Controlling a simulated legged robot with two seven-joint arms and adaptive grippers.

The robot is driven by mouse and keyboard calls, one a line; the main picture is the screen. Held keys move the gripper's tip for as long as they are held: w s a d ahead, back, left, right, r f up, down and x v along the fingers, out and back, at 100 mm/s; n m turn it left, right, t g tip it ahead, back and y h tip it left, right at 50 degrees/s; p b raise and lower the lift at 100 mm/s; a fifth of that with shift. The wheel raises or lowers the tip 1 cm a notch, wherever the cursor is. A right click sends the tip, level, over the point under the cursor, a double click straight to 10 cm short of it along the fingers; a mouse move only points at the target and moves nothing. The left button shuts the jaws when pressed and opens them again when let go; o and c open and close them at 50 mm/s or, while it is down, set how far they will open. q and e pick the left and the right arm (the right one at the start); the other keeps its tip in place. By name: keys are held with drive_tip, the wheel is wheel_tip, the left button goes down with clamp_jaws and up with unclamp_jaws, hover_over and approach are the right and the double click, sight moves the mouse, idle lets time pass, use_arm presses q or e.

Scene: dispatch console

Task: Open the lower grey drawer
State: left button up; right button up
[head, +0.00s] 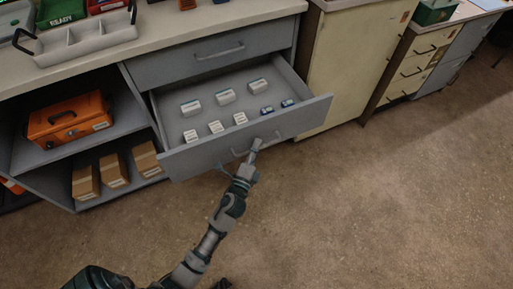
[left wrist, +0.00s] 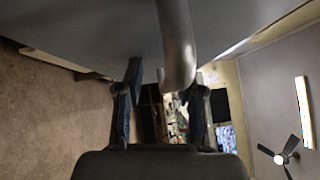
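The lower grey drawer (head: 225,152) is pulled well out below the closed upper grey drawer (head: 215,58). Several small white boxes (head: 225,96) and two small blue items (head: 277,107) lie in it. My left gripper (head: 256,145) is at the drawer's bar handle (head: 240,153), by its right part in the head view. In the left wrist view the curved metal handle (left wrist: 178,55) comes between the two fingers of my left gripper (left wrist: 165,95). The fingers stand apart, with a gap on the left finger's side. My right gripper is not in view.
Open shelves at left hold an orange toolbox (head: 68,120) and cardboard boxes (head: 115,170). A grey tray (head: 85,38) stands on the countertop. A cream cabinet (head: 355,60) stands right of the drawers. The brown floor (head: 380,200) in front is clear.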

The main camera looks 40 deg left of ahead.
use_arm(q)
drive_tip(key=shift+s+d, duration=0.2)
drive_tip(key=shift+s, duration=0.05)
drive_tip(key=v, duration=0.6)
drive_tip(key=shift+s+f, duration=0.2)
drive_tip(key=shift+s, duration=0.2)
drive_tip(key=shift+d, duration=0.1)
